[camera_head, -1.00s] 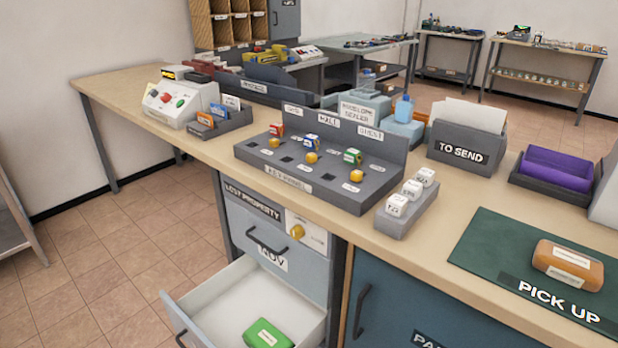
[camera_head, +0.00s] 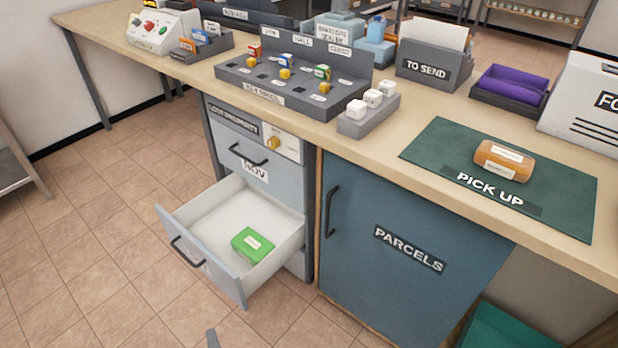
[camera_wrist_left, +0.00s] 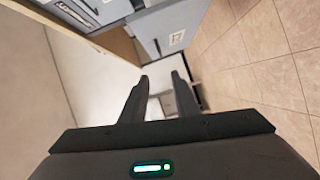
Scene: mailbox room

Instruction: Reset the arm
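My left gripper (camera_wrist_left: 160,77) is open in the left wrist view, its two dark fingers apart with nothing between them. The drawer holds a green box (camera_head: 252,244) with a pale label. My right gripper is not in view.
The counter carries a grey key panel (camera_head: 290,95), an orange parcel (camera_head: 503,160) on a green mat (camera_head: 450,142), and a TO SEND holder (camera_head: 430,68). The blue PARCELS door (camera_head: 400,270) is shut. Tiled floor (camera_head: 80,250) is free at the left.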

